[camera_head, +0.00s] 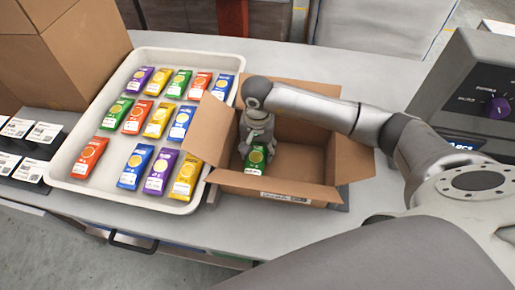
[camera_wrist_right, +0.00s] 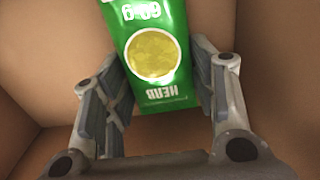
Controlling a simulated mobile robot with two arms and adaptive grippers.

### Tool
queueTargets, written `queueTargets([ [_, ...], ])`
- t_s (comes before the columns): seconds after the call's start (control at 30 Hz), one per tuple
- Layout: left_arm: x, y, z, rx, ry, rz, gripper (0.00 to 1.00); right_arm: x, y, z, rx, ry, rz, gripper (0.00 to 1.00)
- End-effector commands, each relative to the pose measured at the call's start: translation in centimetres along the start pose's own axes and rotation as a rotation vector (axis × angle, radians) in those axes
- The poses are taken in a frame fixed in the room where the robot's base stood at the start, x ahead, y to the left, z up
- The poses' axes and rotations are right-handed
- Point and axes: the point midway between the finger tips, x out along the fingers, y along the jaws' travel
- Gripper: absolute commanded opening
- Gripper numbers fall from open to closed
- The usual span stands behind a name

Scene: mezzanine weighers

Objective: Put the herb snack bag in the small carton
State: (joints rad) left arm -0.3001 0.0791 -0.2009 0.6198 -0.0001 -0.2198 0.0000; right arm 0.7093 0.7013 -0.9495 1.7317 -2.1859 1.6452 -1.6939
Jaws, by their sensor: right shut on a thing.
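The small carton (camera_head: 326,190) stands open on the table with its flaps folded out. My right gripper (camera_head: 257,142) reaches down inside its left part. It is shut on a green herb snack bag (camera_head: 257,158), whose lower end shows near the carton's front wall. In the right wrist view the bag (camera_wrist_right: 153,55) sits between the two fingers (camera_wrist_right: 160,85), label upside down, with brown carton walls around it. I cannot tell whether the bag touches the carton floor. My left gripper is not in view.
A white tray (camera_head: 68,183) left of the carton holds several snack bags in green, red, yellow, blue and purple. A tall brown box (camera_head: 88,50) stands at the back left. Label cards (camera_head: 30,135) lie at the left edge. A grey machine with a knob (camera_head: 484,95) stands at right.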

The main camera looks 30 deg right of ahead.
Motion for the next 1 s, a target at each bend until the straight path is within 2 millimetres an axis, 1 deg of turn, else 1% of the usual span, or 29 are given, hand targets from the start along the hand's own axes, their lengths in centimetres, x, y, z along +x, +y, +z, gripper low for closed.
queueTargets([
  [0.07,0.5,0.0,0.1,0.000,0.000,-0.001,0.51,0.4,0.0,0.0,0.000,0.000,0.000,0.29],
  [0.1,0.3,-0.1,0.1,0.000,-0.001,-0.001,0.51,0.2,0.0,0.0,0.000,0.000,0.000,0.58],
  [0.23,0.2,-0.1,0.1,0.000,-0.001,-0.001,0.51,0.2,0.0,0.0,0.000,0.000,0.000,0.74],
  [0.53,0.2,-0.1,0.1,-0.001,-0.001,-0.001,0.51,0.1,0.0,0.0,0.000,0.000,0.000,0.74],
  [0.67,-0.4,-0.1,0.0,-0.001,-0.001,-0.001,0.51,-0.4,0.0,0.0,0.000,0.000,0.000,0.74],
  [0.7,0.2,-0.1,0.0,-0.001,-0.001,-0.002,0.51,-0.7,-0.1,-0.1,0.000,0.003,-0.003,0.74],
  [0.77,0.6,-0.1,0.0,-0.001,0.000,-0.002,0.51,-1.6,-0.1,-0.2,-0.002,0.006,-0.004,0.74],
  [0.87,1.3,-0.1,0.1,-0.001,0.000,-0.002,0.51,-3.7,-0.1,-0.2,-0.001,0.007,-0.005,0.74],
  [1.0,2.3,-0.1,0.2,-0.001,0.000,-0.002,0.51,-6.8,-0.1,-0.2,-0.002,0.007,-0.005,0.74],
])
